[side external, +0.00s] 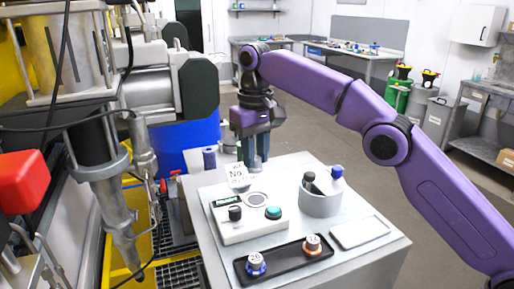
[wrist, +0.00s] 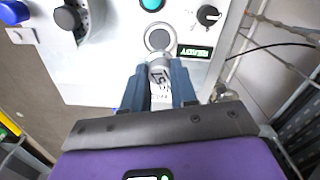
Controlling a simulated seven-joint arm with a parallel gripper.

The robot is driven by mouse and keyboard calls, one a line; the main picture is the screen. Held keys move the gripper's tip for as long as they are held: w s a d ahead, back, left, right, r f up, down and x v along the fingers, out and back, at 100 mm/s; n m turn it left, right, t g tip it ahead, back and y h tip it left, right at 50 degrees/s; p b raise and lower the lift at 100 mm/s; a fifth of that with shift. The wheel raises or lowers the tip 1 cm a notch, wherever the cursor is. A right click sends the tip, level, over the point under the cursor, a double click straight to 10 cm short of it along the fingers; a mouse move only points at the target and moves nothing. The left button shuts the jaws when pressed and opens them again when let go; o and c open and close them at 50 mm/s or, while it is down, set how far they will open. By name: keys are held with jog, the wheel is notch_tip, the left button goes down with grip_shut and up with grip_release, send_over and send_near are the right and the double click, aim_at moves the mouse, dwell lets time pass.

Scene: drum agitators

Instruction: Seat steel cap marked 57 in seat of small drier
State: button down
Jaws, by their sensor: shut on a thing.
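My gripper (side external: 257,164) points down over the back of the small drier (side external: 243,226), a pale box with a display, a black knob and a teal button. In the wrist view my gripper (wrist: 160,78) is shut on a steel cap (wrist: 158,72) whose marking looks like 57. The round grey seat (side external: 257,199) is in the drier's top; in the wrist view the seat (wrist: 158,39) shows just beyond the cap, uncovered. The cap appears apart from the seat; its exact height is hard to tell. The fingers hide the cap in the side view.
A black tray (side external: 284,262) in front holds a blue-ringed cap (side external: 256,263) marked 25 and an orange-ringed cap (side external: 312,245). A grey cup (side external: 320,204) with bottles stands right of the drier. A small sign (side external: 238,177) stands behind it. A white plate (side external: 360,232) lies at right.

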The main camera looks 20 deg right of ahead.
aim_at(256, 170)
jog(key=shift+s+f, duration=0.1)
jog(key=shift+f, duration=3.45)
jog(key=shift+d+f, duration=0.1)
jog(key=shift+f, duration=0.35)
jog(key=c, duration=0.8)
grip_release()
jog(key=o, duration=0.3)
jog(key=shift+r, duration=0.2)
jog(key=shift+r, duration=3.55)
